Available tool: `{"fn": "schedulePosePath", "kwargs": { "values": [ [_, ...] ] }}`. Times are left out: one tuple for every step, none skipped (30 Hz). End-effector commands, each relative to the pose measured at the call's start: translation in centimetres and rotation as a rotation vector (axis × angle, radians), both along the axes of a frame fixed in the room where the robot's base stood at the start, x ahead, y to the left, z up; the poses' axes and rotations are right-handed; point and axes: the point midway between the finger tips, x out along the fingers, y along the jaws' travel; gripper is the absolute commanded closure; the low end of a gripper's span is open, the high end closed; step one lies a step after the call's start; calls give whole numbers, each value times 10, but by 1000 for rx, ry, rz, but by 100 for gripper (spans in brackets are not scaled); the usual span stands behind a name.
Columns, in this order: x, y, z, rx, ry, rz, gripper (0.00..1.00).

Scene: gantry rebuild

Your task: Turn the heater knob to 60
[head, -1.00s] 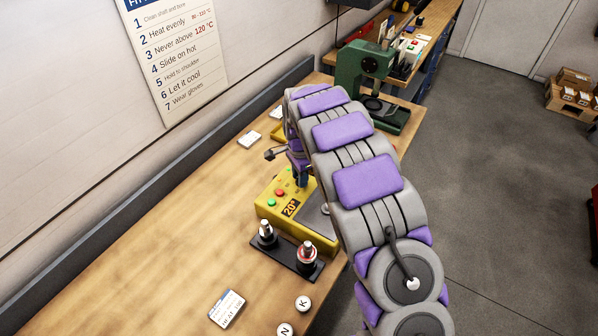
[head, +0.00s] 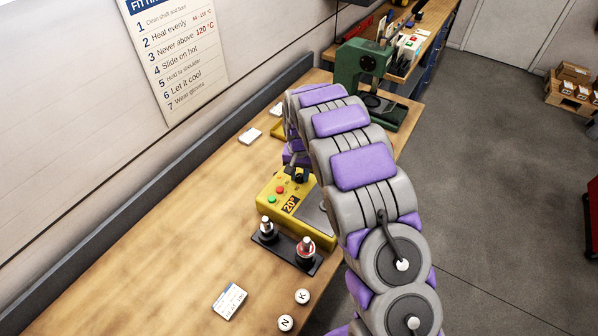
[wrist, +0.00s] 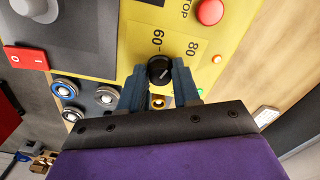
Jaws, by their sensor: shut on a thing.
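The heater (head: 268,205) is a yellow box on the bench with a red and a green button and a display reading 20°. In the wrist view, its round black knob (wrist: 160,70) has a pale pointer mark, with the printed 60 just above it and 80 to its upper right. My gripper (wrist: 159,84) is shut on the knob, one dark finger on each side. Where exactly the pointer aims is hard to tell.
A black stand (head: 286,254) with two upright metal parts sits close in front of the heater. A green press (head: 362,68) stands behind my arm. A card (head: 230,301) and round caps (head: 302,296) lie on the bench.

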Motion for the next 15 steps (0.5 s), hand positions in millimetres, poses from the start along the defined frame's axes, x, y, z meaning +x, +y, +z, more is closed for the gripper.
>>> {"fn": "schedulePosePath", "kwargs": {
  "values": [
    [4, 1, 4, 2, -13, 42, 99],
    [4, 1, 4, 2, -14, 71, 99],
    [4, 1, 4, 1, -14, 109, 99],
    [4, 1, 4, 1, -14, 138, 99],
    [4, 1, 4, 1, -14, 166, 99],
    [4, 1, 4, 1, -14, 202, 99],
    [4, 1, 4, 1, -14, 230, 99],
    [4, 1, 4, 1, -14, 257, 99],
    [4, 1, 4, 1, -15, 291, 99],
    [5, 1, 4, 0, -15, 317, 99],
    [5, 2, 4, 0, -15, 341, 99],
    [5, 2, 4, 0, -15, 373, 99],
    [5, 2, 4, 0, -16, 396, 99],
    [5, 2, 4, -1, -15, 418, 99],
    [5, 2, 4, -1, -15, 446, 99]
  ]
}}
